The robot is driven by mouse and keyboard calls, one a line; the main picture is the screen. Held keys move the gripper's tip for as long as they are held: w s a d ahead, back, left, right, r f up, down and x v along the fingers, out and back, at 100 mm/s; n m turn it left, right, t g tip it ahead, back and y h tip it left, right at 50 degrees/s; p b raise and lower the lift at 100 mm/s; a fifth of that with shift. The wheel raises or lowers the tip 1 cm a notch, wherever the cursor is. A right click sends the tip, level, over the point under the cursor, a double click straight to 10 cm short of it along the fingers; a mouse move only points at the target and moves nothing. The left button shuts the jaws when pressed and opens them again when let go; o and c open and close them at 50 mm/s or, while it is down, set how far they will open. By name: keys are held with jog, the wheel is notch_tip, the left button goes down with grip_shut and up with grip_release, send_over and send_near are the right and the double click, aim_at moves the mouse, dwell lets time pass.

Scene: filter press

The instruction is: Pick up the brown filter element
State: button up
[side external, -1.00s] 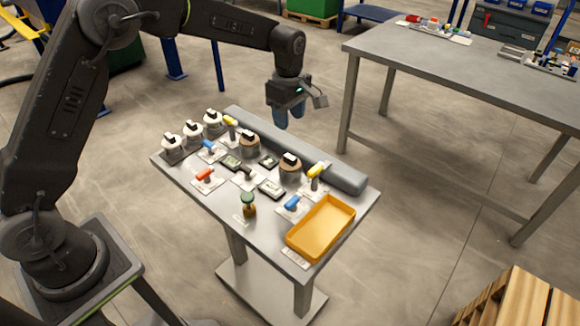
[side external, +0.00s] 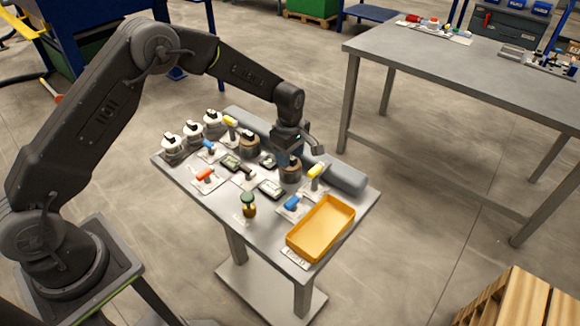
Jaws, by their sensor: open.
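Two brown filter elements with dark and white tops stand on the small table (side external: 222,200). One brown filter element (side external: 290,174) is right under my gripper (side external: 289,160). The other brown filter element (side external: 250,148) stands to its left, with no gripper at it. The jaws are open. The element's top is hidden behind the fingers, and I cannot tell whether they touch it.
A yellow tray (side external: 322,228) lies at the table's right end. White filter pieces (side external: 193,132) stand at the left end. Colored-handled valves, such as a yellow one (side external: 316,171), and a green-topped bottle (side external: 248,204) stand close by. A grey roll (side external: 340,174) lines the back edge.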

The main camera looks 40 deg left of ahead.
jog(key=shift+f, duration=0.25)
jog(key=shift+c, duration=0.5)
grip_shut()
jog(key=shift+r, duration=0.15)
